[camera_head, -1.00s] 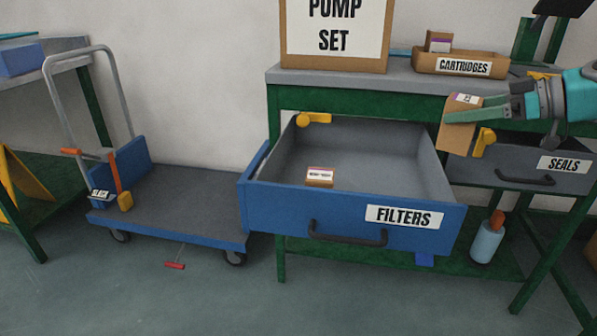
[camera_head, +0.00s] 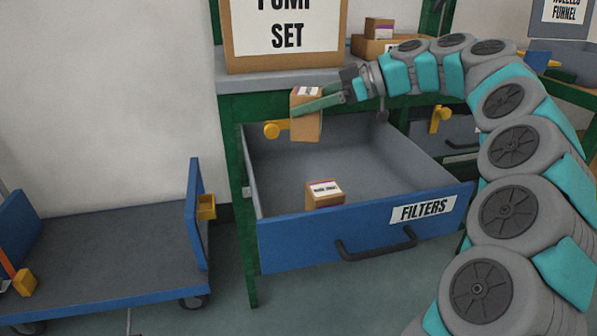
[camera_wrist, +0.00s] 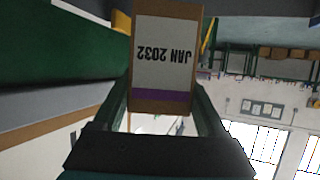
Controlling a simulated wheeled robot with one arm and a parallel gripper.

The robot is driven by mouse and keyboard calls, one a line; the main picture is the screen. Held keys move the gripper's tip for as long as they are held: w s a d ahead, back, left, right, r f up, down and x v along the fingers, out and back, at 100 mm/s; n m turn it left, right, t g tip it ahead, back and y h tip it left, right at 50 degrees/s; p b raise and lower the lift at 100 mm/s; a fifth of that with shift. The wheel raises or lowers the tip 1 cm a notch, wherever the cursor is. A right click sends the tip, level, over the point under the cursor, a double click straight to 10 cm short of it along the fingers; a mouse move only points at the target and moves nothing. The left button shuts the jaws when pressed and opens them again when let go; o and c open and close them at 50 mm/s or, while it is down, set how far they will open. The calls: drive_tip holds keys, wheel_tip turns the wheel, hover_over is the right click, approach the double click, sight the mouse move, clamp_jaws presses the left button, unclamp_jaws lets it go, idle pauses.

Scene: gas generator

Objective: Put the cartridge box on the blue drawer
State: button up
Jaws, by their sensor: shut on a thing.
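My gripper (camera_head: 312,104) is shut on a small brown cartridge box (camera_head: 306,125), with a white label and purple stripe on top. It holds the box upright at the back left of the open blue drawer (camera_head: 365,243), seemingly above its rear edge. In the wrist view the box (camera_wrist: 165,60) sits between the two fingers, its label reading "JAN 2032". The drawer's front is labelled "FILTERS". A similar small box (camera_head: 324,195) stands inside it near the front left.
A brown box labelled "PUMP SET" (camera_head: 285,30) stands on the bench. A cardboard tray with a small box (camera_head: 379,29) stands to its right. A yellow piece (camera_head: 271,130) sits at the drawer's back left. A blue trolley (camera_head: 110,237) stands left. Most of the drawer floor is clear.

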wheel_tip(320, 180, down, 15)
drive_tip(key=shift+r, duration=0.15)
idle(0.4)
drive_tip(key=shift+b, duration=0.4)
drive_tip(key=o, duration=1.4)
drive_tip(key=shift+d+r+p, duration=0.1)
drive_tip(key=shift+p, duration=0.2)
drive_tip(key=v, duration=1.1)
drive_tip(key=shift+d+b, duration=0.3)
drive_tip(key=shift+d, duration=0.1)
drive_tip(key=shift+r, duration=0.1)
